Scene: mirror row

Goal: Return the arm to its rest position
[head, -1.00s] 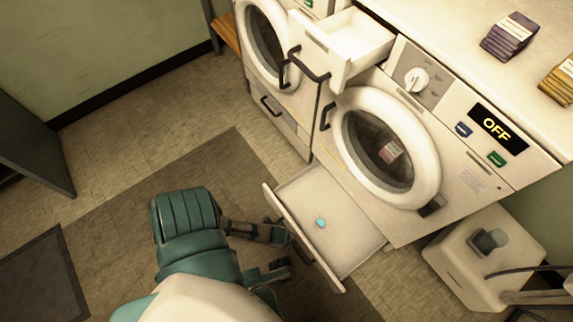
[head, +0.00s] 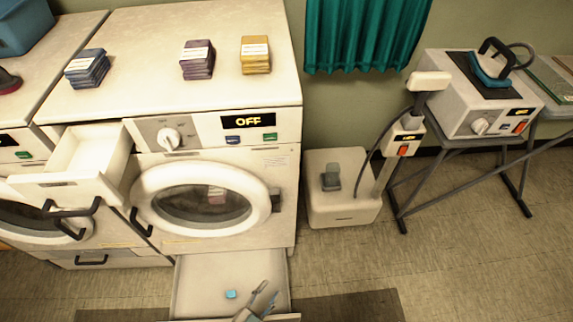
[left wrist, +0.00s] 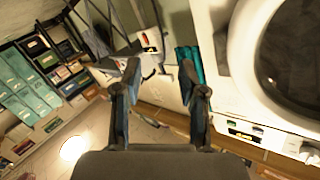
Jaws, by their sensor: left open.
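My left gripper (head: 263,298) shows at the bottom edge of the head view, in front of the open lower drawer (head: 205,275). Its fingers overlap the drawer's right front part in the picture; I cannot tell whether they touch it. In the left wrist view the two fingers (left wrist: 160,90) stand apart with nothing between them. My right gripper is not in view.
The washer (head: 285,160) has its round door shut, an OFF display, and an open top drawer (head: 92,155). A white canister unit (head: 340,205) stands to the right, with an ironing station (head: 490,105) beyond. Floor at the lower right is clear.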

